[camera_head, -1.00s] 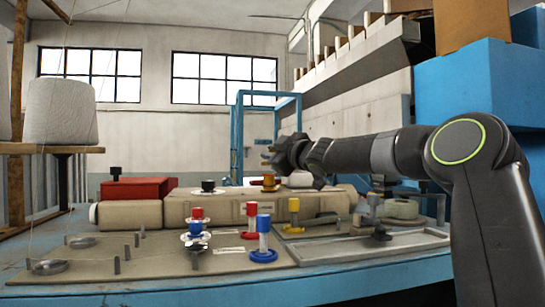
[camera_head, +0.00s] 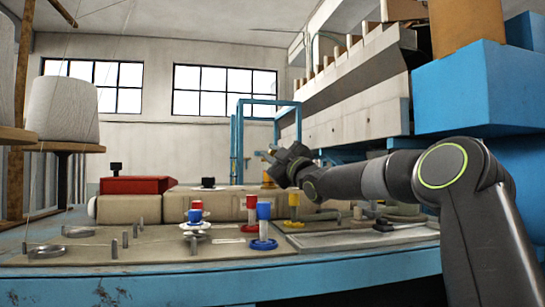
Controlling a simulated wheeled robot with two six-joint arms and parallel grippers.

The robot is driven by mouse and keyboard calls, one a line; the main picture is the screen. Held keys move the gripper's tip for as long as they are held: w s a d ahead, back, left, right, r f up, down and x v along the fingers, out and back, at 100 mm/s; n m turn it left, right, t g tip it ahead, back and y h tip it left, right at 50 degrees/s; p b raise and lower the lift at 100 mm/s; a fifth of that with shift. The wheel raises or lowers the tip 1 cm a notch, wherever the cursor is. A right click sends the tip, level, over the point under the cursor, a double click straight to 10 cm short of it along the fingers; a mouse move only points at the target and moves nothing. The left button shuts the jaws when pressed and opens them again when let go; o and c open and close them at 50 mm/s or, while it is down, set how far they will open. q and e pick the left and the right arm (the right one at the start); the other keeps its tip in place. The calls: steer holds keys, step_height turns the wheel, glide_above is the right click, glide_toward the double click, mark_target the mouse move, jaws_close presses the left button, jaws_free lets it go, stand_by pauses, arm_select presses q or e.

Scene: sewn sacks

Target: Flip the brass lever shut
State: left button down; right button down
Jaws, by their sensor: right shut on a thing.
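The brass lever (camera_head: 268,178) stands at the back of the worktable, behind the beige sewn sacks. Its upper part is hidden by my right gripper (camera_head: 270,156), which comes in from the right and is shut on it. The fingertips are small and dark here, so the exact grip is hard to see. My left gripper is not in view.
Blue crates (camera_head: 480,85) rise at the right.

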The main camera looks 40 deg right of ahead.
steer(key=c, duration=1.3)
jaws_free()
steer(key=shift+c, duration=0.2)
steer(key=b+v, duration=0.6)
steer(key=v, duration=0.1)
steer(key=shift+s+f+b, duration=0.15)
steer(key=shift+s+b, duration=0.1)
steer(key=shift+b, duration=0.15)
